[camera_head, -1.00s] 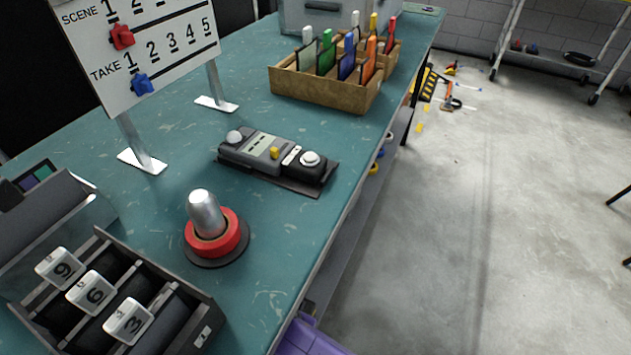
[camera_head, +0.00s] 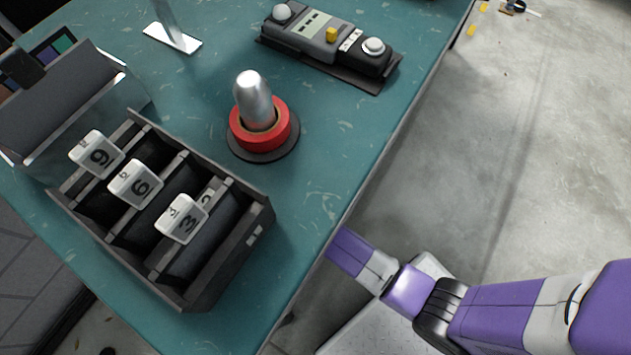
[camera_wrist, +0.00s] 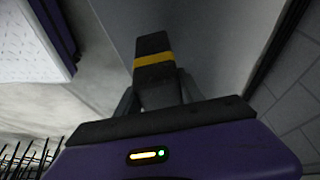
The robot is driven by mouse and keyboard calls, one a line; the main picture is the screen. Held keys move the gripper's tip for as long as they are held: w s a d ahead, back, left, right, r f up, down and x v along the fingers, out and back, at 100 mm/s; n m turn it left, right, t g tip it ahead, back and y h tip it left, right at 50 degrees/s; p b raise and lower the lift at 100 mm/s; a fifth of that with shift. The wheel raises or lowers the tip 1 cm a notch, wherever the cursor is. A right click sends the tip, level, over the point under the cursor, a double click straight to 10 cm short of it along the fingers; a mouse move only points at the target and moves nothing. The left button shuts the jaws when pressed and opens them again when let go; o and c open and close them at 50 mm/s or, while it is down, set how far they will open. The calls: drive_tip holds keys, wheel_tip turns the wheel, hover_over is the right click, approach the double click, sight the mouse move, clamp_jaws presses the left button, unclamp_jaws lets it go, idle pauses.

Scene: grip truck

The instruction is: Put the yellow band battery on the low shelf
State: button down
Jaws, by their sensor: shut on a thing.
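The yellow band battery (camera_wrist: 153,60) is a dark block with a yellow stripe across it, seen in the wrist view. My gripper (camera_wrist: 156,88) is shut on it, with one dark finger on each side. A flat grey surface (camera_wrist: 215,35) lies beyond the battery; I cannot tell whether it is the low shelf or whether the battery touches it. In the head view my purple arm reaches down past the bench edge, and the bench hides the gripper and battery.
The green bench top (camera_head: 335,125) carries a slotted black tray (camera_head: 225,262) with numbered white tags, a silver-topped red ring holder (camera_head: 262,128) and a dark device (camera_head: 325,40). Concrete floor (camera_head: 490,150) lies open right of the bench. Grey tiles (camera_wrist: 297,110) show right in the wrist view.

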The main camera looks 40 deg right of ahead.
drive_tip(key=shift+f+b, duration=0.5)
drive_tip(key=shift+f, duration=1.15)
drive_tip(key=shift+f, duration=0.1)
drive_tip(key=c, duration=0.7)
unclamp_jaws()
drive_tip(key=shift+f, duration=0.1)
drive_tip(key=p+v, duration=0.3)
drive_tip(key=v, duration=0.9)
drive_tip(key=shift+p, duration=0.3)
